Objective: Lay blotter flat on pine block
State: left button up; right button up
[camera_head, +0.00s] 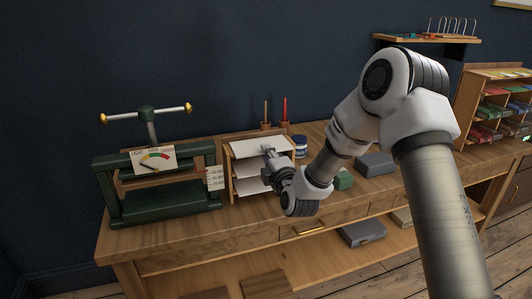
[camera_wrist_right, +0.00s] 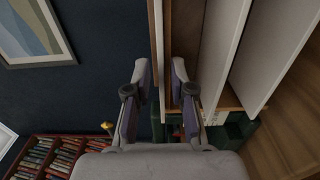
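A small wooden rack (camera_head: 230,183) on the bench holds white sheets on its levels; the top white sheet (camera_head: 248,146) looks like the blotter. The rack also fills the right of the wrist view, with white sheets (camera_wrist_right: 219,50) seen edge-up. My right gripper (camera_head: 267,150) is at the front of the rack, near the top sheet. In the wrist view its fingers (camera_wrist_right: 157,74) are apart, with a wooden edge of the rack seen between them; I see no sheet clearly gripped. A wooden piece sits inside the green press (camera_head: 115,190); I cannot tell whether it is the pine block. My left gripper is not in view.
A blue jar (camera_head: 300,146), a green box (camera_head: 343,179) and a grey box (camera_head: 375,163) stand right of the rack. The bench front left of my arm is clear.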

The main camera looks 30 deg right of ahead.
grip_shut()
jog(key=s+a+r+p, duration=0.1)
jog(key=s+r+p, duration=0.2)
jog(key=s, duration=0.4)
jog(key=s+a+r+p, duration=0.2)
jog(key=s+r+p, duration=0.2)
jog(key=s+p, duration=0.1)
jog(key=shift+s+a+r+p, duration=0.15)
jog(key=shift+s+r+p, duration=0.2)
jog(key=shift+s, duration=0.55)
jog(key=shift+w+f, duration=0.1)
